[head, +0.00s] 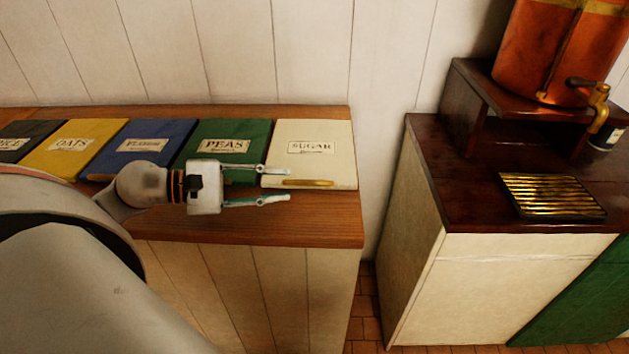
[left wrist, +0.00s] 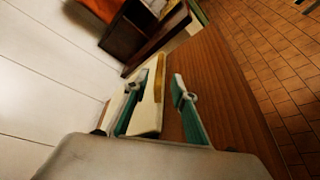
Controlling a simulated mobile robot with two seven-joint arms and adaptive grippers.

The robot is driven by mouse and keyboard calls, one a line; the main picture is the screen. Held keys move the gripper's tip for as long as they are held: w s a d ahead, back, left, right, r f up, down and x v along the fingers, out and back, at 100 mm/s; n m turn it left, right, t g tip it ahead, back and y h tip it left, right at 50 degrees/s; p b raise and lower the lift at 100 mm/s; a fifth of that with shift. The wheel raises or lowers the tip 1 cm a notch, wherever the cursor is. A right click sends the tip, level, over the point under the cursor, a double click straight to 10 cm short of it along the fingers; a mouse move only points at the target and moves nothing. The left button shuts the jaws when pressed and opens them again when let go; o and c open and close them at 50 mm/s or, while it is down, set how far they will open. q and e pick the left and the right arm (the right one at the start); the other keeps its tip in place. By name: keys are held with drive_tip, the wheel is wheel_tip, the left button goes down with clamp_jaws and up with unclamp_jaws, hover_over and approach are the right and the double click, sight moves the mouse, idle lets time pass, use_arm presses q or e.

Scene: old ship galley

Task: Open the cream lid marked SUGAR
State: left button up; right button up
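The cream lid marked SUGAR (head: 325,135) lies flat and shut, rightmost in a row of lids on the wooden bin top. A brass handle (head: 310,183) runs along its front edge. The lid (left wrist: 147,115) and its handle (left wrist: 159,78) also show in the left wrist view. My left gripper (head: 288,184) is open and empty, pointing right at the handle's left end. In the left wrist view (left wrist: 157,88) its fingers are spread, with lid and handle seen between them. I cannot tell whether a finger touches the lid. My right gripper is not in view.
The green PEAS lid (head: 235,143), blue lid (head: 145,140) and yellow OATS lid (head: 80,145) lie shut to the left. Right, past a floor gap, a dark counter (head: 465,200) holds a brass grate (head: 552,196) and a copper urn (head: 550,50) on a stand. The plank wall stands behind.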

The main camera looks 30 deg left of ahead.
sight(303, 182)
use_arm(q)
drive_tip(key=p+x, duration=0.1)
drive_tip(key=x, duration=0.5)
drive_tip(key=shift+r, duration=0.1)
drive_tip(key=shift+w+d+f, duration=0.25)
drive_tip(key=shift+w+d, duration=0.15)
drive_tip(key=shift+w, duration=0.05)
clamp_jaws()
